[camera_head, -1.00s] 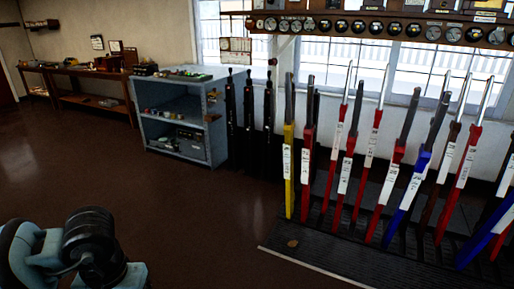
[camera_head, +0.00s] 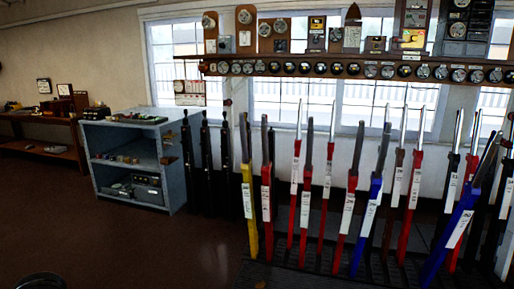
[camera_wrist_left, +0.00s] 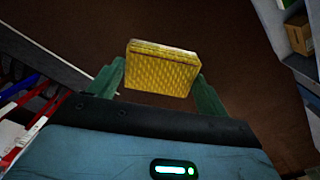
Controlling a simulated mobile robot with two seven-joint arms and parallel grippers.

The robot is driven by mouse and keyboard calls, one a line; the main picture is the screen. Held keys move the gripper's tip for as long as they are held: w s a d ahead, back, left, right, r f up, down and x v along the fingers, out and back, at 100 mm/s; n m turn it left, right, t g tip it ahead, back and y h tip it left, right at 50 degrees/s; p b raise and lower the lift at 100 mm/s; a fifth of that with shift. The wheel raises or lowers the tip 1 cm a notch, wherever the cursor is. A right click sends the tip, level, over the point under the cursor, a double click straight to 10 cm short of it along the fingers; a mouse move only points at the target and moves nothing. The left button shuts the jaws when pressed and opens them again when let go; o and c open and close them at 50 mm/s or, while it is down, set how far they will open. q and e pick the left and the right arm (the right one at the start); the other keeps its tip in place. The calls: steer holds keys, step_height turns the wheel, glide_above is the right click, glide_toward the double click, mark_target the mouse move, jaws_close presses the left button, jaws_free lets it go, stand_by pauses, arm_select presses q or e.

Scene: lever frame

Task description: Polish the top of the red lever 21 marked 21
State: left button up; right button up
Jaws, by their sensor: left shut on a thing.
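Several red levers stand in the lever frame in the head view, among them one left of centre (camera_head: 266,190), one in the middle (camera_head: 347,205) and one further right (camera_head: 411,200). They carry white plates, but the numbers are too small to read, so I cannot tell which is lever 21. In the left wrist view my left gripper (camera_wrist_left: 160,72) is shut on a yellow, woven-textured pad (camera_wrist_left: 160,72), held between its green fingers over the floor, away from the levers. My right gripper is not in view.
A yellow lever (camera_head: 249,205) and blue levers (camera_head: 367,225) stand among the red ones. A grey-blue cabinet (camera_head: 130,165) and black levers (camera_head: 205,165) are to the left. A shelf of dials (camera_head: 350,69) runs above. The brown floor (camera_head: 120,240) at left is clear.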

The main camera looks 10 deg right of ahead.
arm_select(q)
steer(key=s+f, duration=0.4)
steer(key=f, duration=1)
steer(key=shift+f, duration=0.2)
steer(key=shift+w, duration=0.15)
